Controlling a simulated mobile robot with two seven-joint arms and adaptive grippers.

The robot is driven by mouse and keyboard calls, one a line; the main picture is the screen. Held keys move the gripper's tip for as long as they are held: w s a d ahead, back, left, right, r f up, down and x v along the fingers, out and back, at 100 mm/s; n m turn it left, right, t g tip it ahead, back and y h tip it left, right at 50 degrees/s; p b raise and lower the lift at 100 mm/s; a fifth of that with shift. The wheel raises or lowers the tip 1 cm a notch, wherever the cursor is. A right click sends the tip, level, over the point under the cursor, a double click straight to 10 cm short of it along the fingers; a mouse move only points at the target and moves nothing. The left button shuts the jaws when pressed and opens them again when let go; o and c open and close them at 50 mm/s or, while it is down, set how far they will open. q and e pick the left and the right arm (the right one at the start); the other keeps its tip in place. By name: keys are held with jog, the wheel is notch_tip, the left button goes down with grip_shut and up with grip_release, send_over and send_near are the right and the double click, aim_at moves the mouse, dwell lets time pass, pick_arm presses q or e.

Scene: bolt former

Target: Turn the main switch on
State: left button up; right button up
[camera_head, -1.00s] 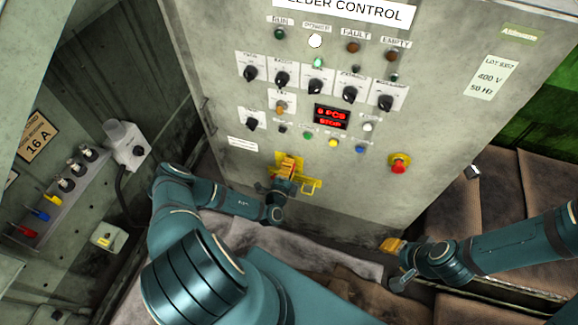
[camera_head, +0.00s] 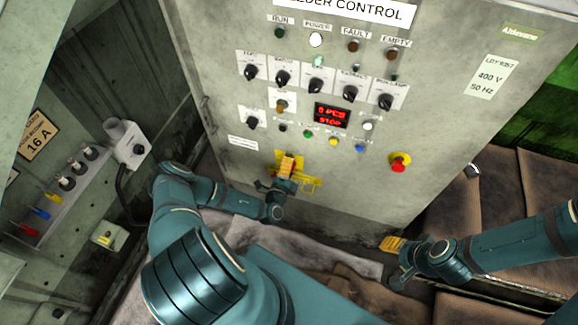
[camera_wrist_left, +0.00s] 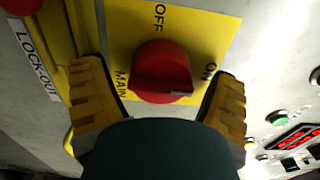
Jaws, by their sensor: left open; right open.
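The main switch is a red rotary knob (camera_wrist_left: 163,70) on a yellow plate (camera_wrist_left: 205,25) in the left wrist view. The plate reads OFF above the knob, ON to its right and MAIN to its lower left. A small pale mark shows at the knob's lower right; I cannot tell its exact setting. My left gripper (camera_head: 285,172) is open at the plate, low on the cabinet front. Its yellow-padded fingers stand either side of the knob, with visible gaps. The head view hides the knob behind this gripper. My right gripper (camera_head: 393,262) is empty, below and right of the cabinet.
The control cabinet (camera_head: 225,100) carries black selector knobs, small buttons and a red display (camera_head: 331,116) reading STOP. A red emergency button (camera_head: 399,162) sits right of the plate. A LOCK-OUT label (camera_wrist_left: 35,65) is beside the plate.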

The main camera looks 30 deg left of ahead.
pick_arm(q)
jog(key=v, duration=1.2)
jog(key=s+d+r+m+g+h+b, duration=0.1)
jog(key=d+r+m+g+h, duration=0.25)
jog(key=d+m+h, duration=0.55)
jog(key=d+r+m+g+h, duration=0.2)
jog(key=d+r+m+h, duration=0.2)
jog(key=d+m+h, duration=0.6)
jog(key=s+f+m+g+y+b, duration=0.1)
jog(key=s+m+g+y, duration=0.2)
jog(key=s+m+g, duration=0.65)
jog(key=s+f+m+g+y, duration=0.1)
jog(key=s+m+g+y, duration=0.4)
jog(key=m, duration=1)
jog(key=w+r+m+t+y+b, duration=0.1)
jog(key=w+r+m+t, duration=0.3)
jog(key=w+m, duration=0.6)
jog(key=shift+w+a+r+m+t+y, duration=0.35)
jog(key=shift+r+m+y, duration=0.3)
jog(key=shift+y, duration=0.25)
